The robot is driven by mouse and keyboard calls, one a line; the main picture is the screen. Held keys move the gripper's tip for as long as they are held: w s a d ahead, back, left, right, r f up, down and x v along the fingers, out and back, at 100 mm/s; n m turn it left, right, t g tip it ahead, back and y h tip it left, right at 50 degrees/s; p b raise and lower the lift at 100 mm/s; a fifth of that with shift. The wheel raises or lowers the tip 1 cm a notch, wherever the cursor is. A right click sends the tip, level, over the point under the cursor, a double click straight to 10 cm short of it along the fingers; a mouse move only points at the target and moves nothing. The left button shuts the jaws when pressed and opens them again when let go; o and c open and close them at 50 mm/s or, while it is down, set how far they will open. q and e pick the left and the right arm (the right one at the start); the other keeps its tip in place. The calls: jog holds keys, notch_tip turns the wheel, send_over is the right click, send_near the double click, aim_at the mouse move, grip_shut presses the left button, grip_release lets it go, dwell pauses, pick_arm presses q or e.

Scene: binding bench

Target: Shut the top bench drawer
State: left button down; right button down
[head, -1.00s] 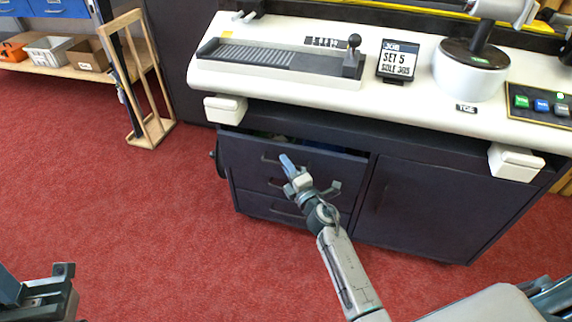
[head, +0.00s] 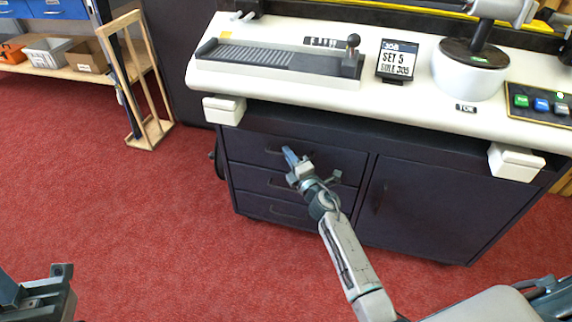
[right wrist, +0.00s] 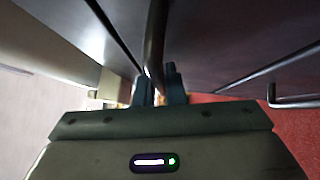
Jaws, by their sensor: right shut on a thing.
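The top bench drawer (head: 338,160) is the uppermost of the drawers at the left of the dark cabinet under the bench. Its front now looks flush with the cabinet, and no open gap shows above it. My right gripper (head: 290,157) is at its bar handle (head: 272,152). In the right wrist view the dark handle (right wrist: 155,45) runs between the two fingers of the right gripper (right wrist: 159,85), which is shut on it. My left gripper (head: 45,290) is low at the left edge, away from the bench; its jaw opening is unclear.
Lower drawers (head: 262,182) and a cabinet door (head: 410,205) are closed. The white bench top (head: 425,95) overhangs, with white blocks (head: 224,108) under its front edge. A wooden rack (head: 150,85) stands at the left. Red floor (head: 130,220) in front is clear.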

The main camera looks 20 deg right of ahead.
jog(key=shift+w+d, duration=0.1)
jog(key=c, duration=1.8)
grip_release()
jog(key=shift+s+d+f, duration=0.15)
jog(key=shift+s, duration=0.25)
jog(key=v, duration=1)
jog(key=shift+r, duration=0.2)
